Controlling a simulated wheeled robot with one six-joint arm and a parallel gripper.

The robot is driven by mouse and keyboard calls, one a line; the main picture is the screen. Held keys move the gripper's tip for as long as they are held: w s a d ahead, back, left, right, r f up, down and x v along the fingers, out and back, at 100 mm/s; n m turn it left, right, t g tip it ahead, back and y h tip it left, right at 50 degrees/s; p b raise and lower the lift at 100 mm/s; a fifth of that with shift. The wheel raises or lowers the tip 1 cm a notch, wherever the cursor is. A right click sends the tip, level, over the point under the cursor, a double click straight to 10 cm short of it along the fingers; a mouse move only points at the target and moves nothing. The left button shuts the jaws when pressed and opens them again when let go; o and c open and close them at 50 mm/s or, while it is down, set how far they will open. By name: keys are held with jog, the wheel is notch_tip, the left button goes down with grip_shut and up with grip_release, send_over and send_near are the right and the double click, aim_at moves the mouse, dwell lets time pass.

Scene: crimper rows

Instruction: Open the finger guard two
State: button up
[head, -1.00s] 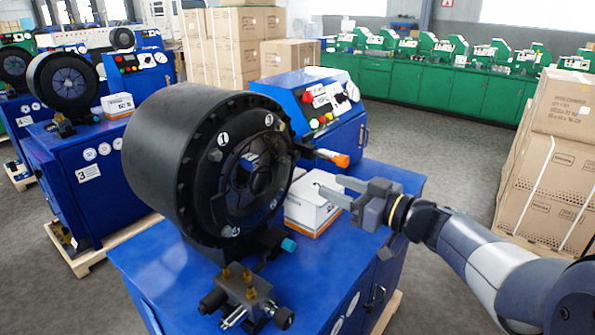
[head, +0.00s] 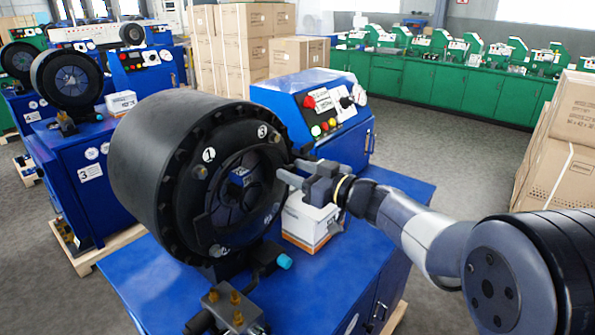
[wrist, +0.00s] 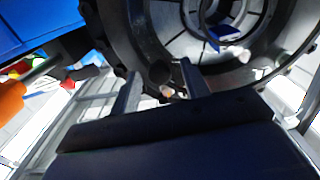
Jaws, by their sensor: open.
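The near crimper (head: 150,150) is a large black drum on a blue cabinet. Its front face has numbered white discs and a dark round guard (head: 212,205) around the central opening. In the wrist view the ring-shaped face (wrist: 118,45) fills the top. I cannot make out a "two" label on the guard. My gripper (head: 287,170) is at the right edge of the face, open and empty. In the wrist view a dark round knob (wrist: 159,73) shows between its fingertips (wrist: 158,86); contact cannot be told.
An orange-tipped handle (wrist: 10,100) shows at the left of the wrist view. A white box (head: 306,222) stands below my gripper on the blue cabinet top (head: 345,255). A blue control console (head: 318,105) stands behind. Brass fittings (head: 236,300) are in front of the drum.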

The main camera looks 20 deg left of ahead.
jog(key=shift+c, duration=0.3)
grip_shut()
jog(key=shift+d, duration=0.1)
